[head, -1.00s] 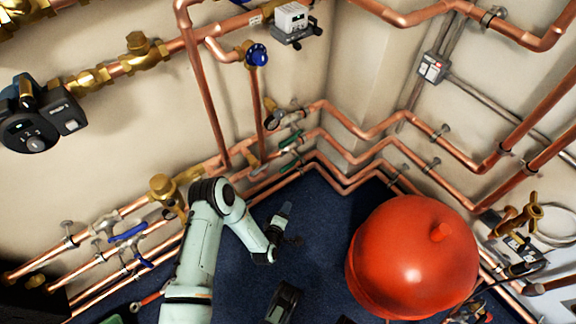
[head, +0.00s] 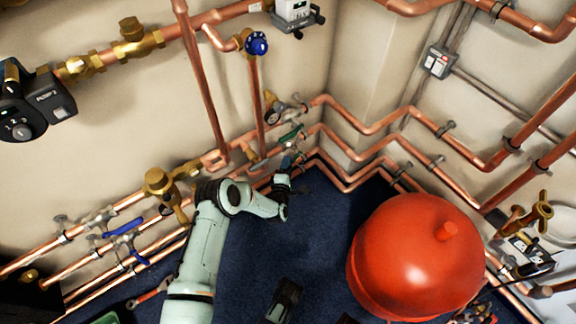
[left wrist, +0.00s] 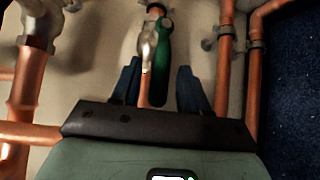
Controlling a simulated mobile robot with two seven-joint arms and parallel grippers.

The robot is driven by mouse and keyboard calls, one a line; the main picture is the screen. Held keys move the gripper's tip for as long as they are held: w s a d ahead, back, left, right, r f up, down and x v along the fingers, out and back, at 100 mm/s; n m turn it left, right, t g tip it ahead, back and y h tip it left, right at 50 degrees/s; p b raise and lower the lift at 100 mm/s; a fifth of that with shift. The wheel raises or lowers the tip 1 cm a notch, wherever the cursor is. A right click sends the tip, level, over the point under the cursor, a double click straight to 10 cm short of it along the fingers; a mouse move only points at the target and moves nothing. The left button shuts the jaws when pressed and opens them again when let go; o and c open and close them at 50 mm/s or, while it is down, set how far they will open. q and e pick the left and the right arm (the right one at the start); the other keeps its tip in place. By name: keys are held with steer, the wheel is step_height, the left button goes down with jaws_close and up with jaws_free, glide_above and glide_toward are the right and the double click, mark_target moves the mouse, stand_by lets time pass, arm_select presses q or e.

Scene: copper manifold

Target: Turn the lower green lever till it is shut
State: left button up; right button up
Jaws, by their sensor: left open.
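In the left wrist view a green lever (left wrist: 163,55) on a metal valve hangs alongside a thin copper pipe. My left gripper (left wrist: 160,85) is open there, with one blue finger on each side of the lever and pipe; clear gaps show on both sides. In the head view my left gripper (head: 288,163) is at the lower pipes by the corner and hides the lower green lever. The upper green lever (head: 291,137) shows just above it, slanted across its pipe.
Copper pipes (head: 340,172) run close around the gripper along both walls. A large red tank (head: 415,255) stands to the right on the blue floor (head: 318,235). A blue lever (head: 125,229) sits on the left pipes.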

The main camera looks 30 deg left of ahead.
arm_select(q)
steer(key=shift+w+a+f, duration=0.1)
steer(key=shift+w+a, duration=0.15)
steer(key=shift+w, duration=0.4)
arm_select(e)
steer(key=shift+s+f, duration=0.2)
steer(key=shift+s, duration=0.35)
arm_select(q)
jaws_close()
arm_select(e)
steer(key=shift+w, duration=0.15)
